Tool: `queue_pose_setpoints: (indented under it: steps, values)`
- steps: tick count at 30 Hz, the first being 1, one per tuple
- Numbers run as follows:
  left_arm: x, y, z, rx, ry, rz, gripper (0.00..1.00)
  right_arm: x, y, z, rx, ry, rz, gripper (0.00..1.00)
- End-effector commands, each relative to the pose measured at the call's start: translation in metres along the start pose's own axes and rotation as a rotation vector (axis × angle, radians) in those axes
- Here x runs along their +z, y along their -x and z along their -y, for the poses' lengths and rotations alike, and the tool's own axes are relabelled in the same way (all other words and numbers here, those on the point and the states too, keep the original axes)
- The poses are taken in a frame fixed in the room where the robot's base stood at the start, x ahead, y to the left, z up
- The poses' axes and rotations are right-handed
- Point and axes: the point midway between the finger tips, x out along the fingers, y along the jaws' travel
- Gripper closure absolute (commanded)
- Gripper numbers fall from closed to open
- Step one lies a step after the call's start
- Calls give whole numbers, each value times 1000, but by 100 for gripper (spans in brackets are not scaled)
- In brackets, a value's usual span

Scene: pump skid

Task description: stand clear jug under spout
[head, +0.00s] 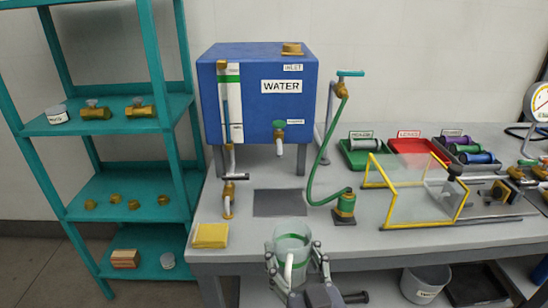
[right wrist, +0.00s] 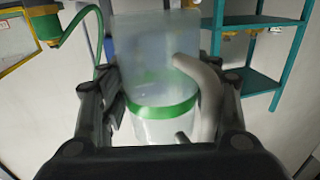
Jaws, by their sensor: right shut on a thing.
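The clear jug (head: 292,242) has a green band and a pale handle. It is upright at the table's front edge in the head view and fills the middle of the right wrist view (right wrist: 150,75). My right gripper (head: 297,262) is shut on the jug, with its fingers on either side. The spout (head: 279,140) is a tap with a green handle low on the front of the blue water tank (head: 258,95). A dark grey mat (head: 280,203) lies on the table below the spout, behind the jug, and is bare. My left gripper is not in view.
A yellow cloth or sponge (head: 210,235) lies at the table's front left corner. A green hose (head: 323,170) runs to a brass fitting (head: 344,205) right of the mat. A yellow-framed clear guard (head: 415,195) stands further right. A teal shelf (head: 120,120) stands left.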

Motion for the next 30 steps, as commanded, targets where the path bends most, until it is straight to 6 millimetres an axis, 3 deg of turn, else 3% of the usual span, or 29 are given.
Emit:
queue_pose_setpoints:
  steps: [5,8,18,24,30]
  values:
    - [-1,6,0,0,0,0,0,7,12,-16,34,-17,6,67]
    - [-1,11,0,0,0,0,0,14,28,-37,76,-32,7,67]
    - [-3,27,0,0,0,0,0,32,99,-102,214,-18,4,67]
    - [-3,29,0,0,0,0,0,33,118,-116,240,-2,1,67]
    - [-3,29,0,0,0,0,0,33,120,-117,243,1,0,67]
